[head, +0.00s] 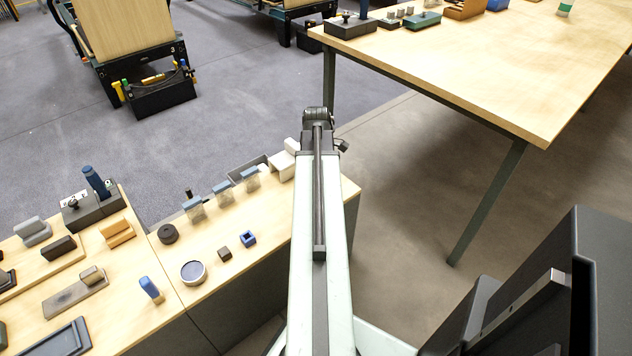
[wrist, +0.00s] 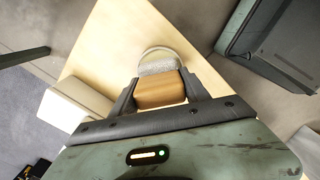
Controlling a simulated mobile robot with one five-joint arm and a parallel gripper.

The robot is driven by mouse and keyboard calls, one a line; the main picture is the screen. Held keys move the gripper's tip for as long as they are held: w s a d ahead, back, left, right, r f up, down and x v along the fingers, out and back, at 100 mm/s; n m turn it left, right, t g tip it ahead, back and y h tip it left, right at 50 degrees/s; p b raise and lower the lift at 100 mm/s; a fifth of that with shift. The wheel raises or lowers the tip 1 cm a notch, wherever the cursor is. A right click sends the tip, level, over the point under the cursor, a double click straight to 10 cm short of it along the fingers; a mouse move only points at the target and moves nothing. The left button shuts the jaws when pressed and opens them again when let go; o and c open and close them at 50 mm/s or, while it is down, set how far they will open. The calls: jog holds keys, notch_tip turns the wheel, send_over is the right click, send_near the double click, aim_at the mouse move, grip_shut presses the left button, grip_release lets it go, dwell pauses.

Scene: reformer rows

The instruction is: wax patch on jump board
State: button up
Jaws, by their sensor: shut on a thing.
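My gripper (wrist: 160,88) is shut on a wooden block with a grey fuzzy pad (wrist: 159,67) at its far end. A pale round rim (wrist: 160,50) shows just past the pad in the wrist view; I cannot tell whether the pad touches it. In the head view my arm hides the gripper and the held block. An upright pale wooden board (head: 126,22) stands on a dark-framed reformer marked 3 at upper left, possibly the jump board. No wax patch can be made out on it.
A low wooden bench (head: 215,290) at lower left holds blocks, brushes and a round tin (head: 193,272). A larger table (head: 470,75) stands at upper right. A black caddy (head: 160,93) sits before the reformer. Grey floor between is open.

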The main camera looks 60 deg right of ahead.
jog(key=shift+f+b, duration=0.55)
jog(key=shift+b, duration=0.1)
dwell(1.7)
notch_tip(320, 180, up, 7)
jog(key=p, duration=0.7)
